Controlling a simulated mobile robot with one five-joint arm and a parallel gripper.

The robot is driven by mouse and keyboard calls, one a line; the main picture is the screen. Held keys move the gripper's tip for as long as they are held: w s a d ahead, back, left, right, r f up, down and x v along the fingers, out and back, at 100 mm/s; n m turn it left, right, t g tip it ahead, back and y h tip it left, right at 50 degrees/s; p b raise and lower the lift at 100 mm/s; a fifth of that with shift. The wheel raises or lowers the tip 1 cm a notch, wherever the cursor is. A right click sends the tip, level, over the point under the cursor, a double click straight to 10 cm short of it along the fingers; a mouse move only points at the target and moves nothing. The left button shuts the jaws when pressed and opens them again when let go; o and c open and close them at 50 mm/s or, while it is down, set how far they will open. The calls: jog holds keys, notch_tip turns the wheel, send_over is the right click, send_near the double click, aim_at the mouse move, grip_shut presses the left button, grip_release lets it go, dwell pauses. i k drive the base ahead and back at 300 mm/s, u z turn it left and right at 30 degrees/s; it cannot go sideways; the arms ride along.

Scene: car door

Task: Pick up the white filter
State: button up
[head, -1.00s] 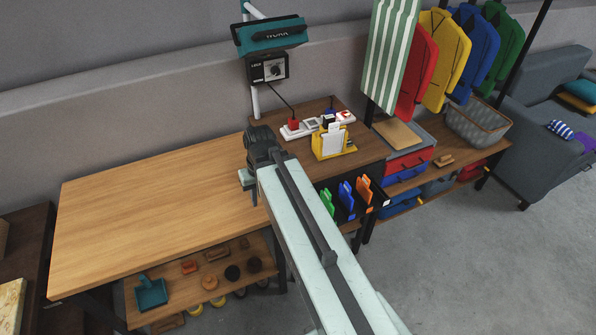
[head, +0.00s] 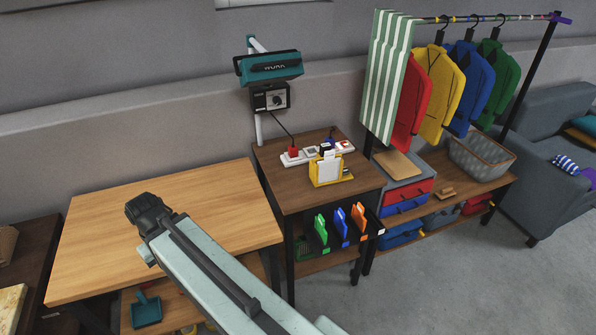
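I cannot make out for certain which thing is the white filter. White flat pieces (head: 328,169) stand upright in a yellow holder (head: 323,183) on top of the dark wooden cabinet, right of the middle. They are the clearest white candidate, but they look like cards or paper. My arm reaches from the bottom up to a dark joint over the light wooden table. My gripper's fingers do not show; they are hidden below or behind the arm. The arm stands left of the cabinet, well apart from the holder.
A power strip (head: 292,159) lies behind the holder. An open drawer rack with green, blue and orange pieces (head: 340,226) juts from the cabinet. The light table (head: 100,225) looks bare beyond my arm. A clothes rail and grey basket (head: 482,157) stand right; floor is free at front right.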

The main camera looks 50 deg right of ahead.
aim_at(329, 169)
jog(key=u, duration=1.05)
jog(key=k, duration=1.5)
jog(key=z, duration=0.8)
jog(key=i, duration=0.5)
